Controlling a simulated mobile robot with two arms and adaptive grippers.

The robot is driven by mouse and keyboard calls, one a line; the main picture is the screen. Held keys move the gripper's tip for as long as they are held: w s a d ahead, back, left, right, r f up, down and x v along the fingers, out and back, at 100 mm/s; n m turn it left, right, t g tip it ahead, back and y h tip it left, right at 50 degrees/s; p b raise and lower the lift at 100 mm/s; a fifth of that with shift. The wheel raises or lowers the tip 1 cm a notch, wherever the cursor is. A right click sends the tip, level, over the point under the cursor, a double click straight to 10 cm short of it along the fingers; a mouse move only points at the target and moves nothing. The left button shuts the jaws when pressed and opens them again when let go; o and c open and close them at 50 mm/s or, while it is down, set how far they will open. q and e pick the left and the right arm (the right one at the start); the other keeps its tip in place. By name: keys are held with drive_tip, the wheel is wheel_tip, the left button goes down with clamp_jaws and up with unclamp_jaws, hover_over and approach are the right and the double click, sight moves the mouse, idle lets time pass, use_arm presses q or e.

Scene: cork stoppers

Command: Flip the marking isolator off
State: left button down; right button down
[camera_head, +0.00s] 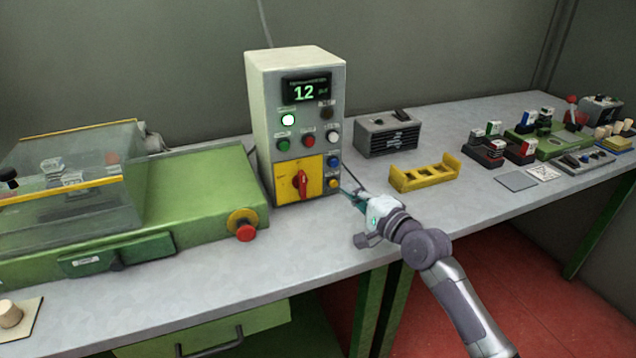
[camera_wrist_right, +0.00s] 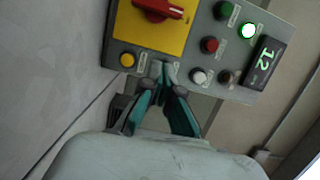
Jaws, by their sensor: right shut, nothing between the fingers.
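The isolator is a red rotary knob (camera_head: 300,183) on a yellow plate (camera_head: 284,188), low on the front of a grey control box (camera_head: 257,110). Its handle looks roughly upright in the head view. The knob also shows at the top of the right wrist view (camera_wrist_right: 158,9). My right gripper (camera_head: 346,187) is shut and empty, just right of the box's lower corner. In the right wrist view its fingertips (camera_wrist_right: 168,72) are close to the panel, beside the yellow plate, and hide part of it. My left gripper is not in view.
The display (camera_head: 306,90) reads 12 and a white-green lamp (camera_head: 288,119) is lit. Buttons surround the plate, including a yellow one (camera_head: 333,183). A green machine with a red mushroom button (camera_head: 246,232) stands left. A yellow rack (camera_head: 425,178) and a grey unit (camera_head: 391,137) stand right.

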sight(302, 184)
drive_tip(key=x, duration=0.6)
drive_tip(key=a, duration=0.1)
drive_tip(key=s+a+p, duration=0.1)
drive_tip(key=a, duration=0.1)
drive_tip(key=shift+s+a+r, duration=0.15)
drive_tip(key=shift+s+a, duration=0.05)
drive_tip(key=shift+a, duration=0.2)
drive_tip(key=shift+p, duration=0.45)
drive_tip(key=shift+n, duration=0.4)
